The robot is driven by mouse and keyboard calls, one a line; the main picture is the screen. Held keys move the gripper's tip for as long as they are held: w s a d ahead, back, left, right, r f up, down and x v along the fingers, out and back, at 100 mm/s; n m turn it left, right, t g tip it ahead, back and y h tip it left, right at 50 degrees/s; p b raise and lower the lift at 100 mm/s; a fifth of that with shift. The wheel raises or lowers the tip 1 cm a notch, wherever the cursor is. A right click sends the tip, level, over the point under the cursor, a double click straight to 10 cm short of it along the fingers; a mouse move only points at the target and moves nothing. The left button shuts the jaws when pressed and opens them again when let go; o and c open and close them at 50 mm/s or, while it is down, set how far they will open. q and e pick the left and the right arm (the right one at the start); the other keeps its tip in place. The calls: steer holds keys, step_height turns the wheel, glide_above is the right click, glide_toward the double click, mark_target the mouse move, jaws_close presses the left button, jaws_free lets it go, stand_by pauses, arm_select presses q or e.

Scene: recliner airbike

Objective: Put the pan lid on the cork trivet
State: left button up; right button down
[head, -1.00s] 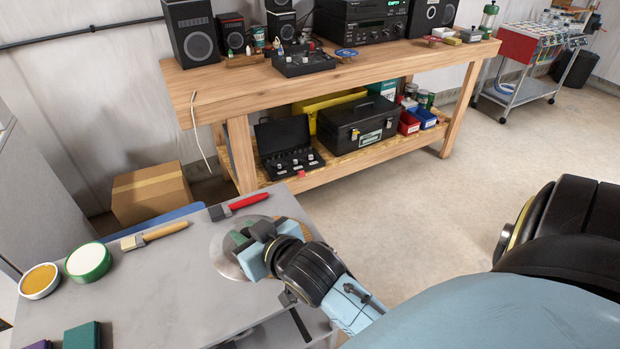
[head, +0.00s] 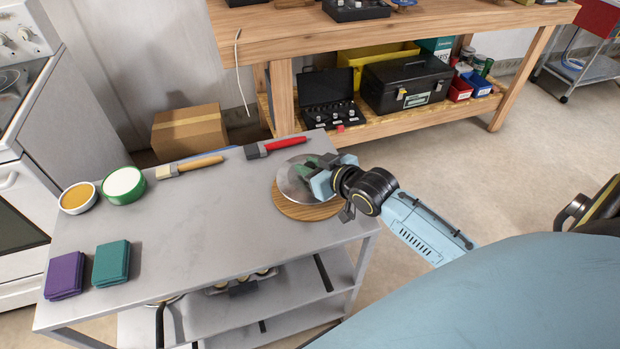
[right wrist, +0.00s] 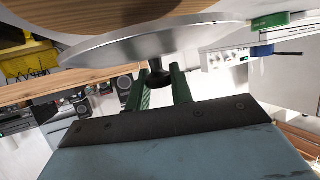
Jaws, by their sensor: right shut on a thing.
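The pan lid (head: 293,178) is a shiny round disc with a dark knob. My right gripper (head: 318,177) is shut on that knob, coming from the right. The right wrist view shows the green fingers (right wrist: 160,78) on either side of the dark knob, below the lid's grey disc (right wrist: 120,45) in that picture. The round brown cork trivet (head: 308,211) lies near the grey table's right edge. The lid overlaps its far-left part, leaving the near rim bare. I cannot tell whether lid and trivet touch. My left gripper is not in view.
On the grey table (head: 220,220) are a red-handled brush (head: 276,147), a wooden-handled brush (head: 190,166), a green bowl (head: 123,184), an orange-filled bowl (head: 77,197), and purple (head: 65,275) and teal (head: 111,263) cloths. The table's middle is clear. A wooden workbench (head: 400,25) stands behind.

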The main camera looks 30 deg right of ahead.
step_height(320, 180, down, 3)
steer(key=shift+r+b, duration=0.15)
steer(key=shift+b, duration=0.2)
steer(key=shift+f, duration=0.4)
steer(key=shift+r, duration=0.1)
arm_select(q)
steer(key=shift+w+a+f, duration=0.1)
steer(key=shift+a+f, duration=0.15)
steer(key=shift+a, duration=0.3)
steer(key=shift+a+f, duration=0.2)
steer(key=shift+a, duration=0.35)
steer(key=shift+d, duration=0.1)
arm_select(e)
steer(key=shift+f, duration=0.25)
